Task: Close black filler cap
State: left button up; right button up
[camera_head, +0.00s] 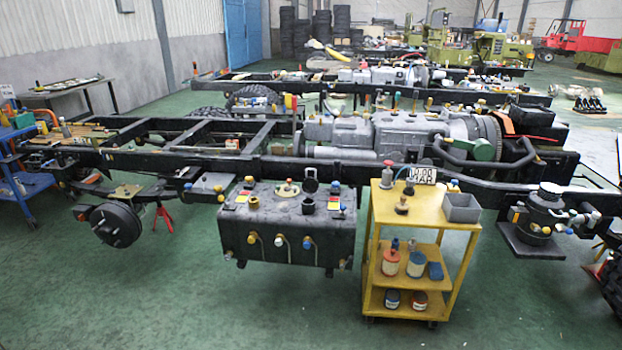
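A dark grey tank (262,219) hangs on the near side of the closest chassis frame, left of the yellow cart. On its top is a short black filler neck (307,207) with a brownish opening. A round black filler cap (311,180) stands tilted up just behind the neck, so the neck is uncovered. Whether a hinge joins cap and neck is too small to tell. Neither of my grippers is in view.
A yellow cart (425,246) with a grey bin (461,208), canisters and small parts stands close at the tank's right. Coloured fittings stick out of the tank's front and top. A black canister (545,214) sits farther right. Green floor in front of the tank is clear.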

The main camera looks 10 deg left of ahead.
aim_at(310, 185)
jog(key=i+j+z, duration=0.1)
jog(key=z, duration=0.3)
jog(key=j+z, duration=0.15)
jog(key=z, duration=0.25)
jog(key=i+j+z, duration=0.2)
jog(key=j+z, duration=0.25)
jog(key=j, duration=0.8)
jog(key=j+z, duration=0.45)
jog(key=j, duration=0.75)
